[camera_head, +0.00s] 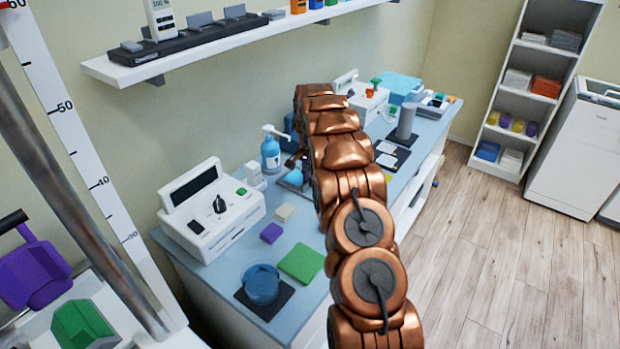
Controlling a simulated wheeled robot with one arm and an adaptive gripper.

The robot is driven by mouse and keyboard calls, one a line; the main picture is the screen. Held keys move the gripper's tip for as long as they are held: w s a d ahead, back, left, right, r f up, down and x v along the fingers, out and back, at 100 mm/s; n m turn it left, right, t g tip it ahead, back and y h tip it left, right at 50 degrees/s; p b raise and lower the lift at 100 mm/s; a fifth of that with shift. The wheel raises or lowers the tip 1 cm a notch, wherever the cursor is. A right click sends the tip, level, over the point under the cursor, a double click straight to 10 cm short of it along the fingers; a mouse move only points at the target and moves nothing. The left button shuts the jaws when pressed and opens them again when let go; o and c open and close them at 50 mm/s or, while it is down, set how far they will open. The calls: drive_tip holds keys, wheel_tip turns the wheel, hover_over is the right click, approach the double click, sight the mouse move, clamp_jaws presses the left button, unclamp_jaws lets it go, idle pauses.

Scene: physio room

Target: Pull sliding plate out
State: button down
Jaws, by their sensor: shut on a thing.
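My copper-coloured arm rises through the middle of the head view and reaches over the blue-topped counter (213,262).
A white console (212,210), a blue round pot (262,285) and a green pad (301,263) stand left of the arm. A wall shelf (215,50) hangs above. A grey cylinder (406,121) stands right. Wooden floor (500,240) is clear at right.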

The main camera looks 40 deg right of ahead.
drive_tip(key=shift+s, duration=0.1)
drive_tip(key=shift+s+d+b, duration=0.15)
drive_tip(key=shift+s+b, duration=0.1)
drive_tip(key=shift+b, duration=0.1)
drive_tip(key=s+d+b, duration=0.1)
drive_tip(key=s+b, duration=0.1)
drive_tip(key=s, duration=0.1)
drive_tip(key=s+d+b, duration=0.1)
drive_tip(key=s+b, duration=0.1)
drive_tip(key=s, duration=0.2)
drive_tip(key=s+d+b, duration=0.2)
drive_tip(key=s, duration=0.2)
drive_tip(key=shift+s, duration=0.1)
drive_tip(key=shift+r, duration=0.1)
drive_tip(key=c, duration=1.2)
unclamp_jaws()
wheel_tip(320, 180, up, 12)
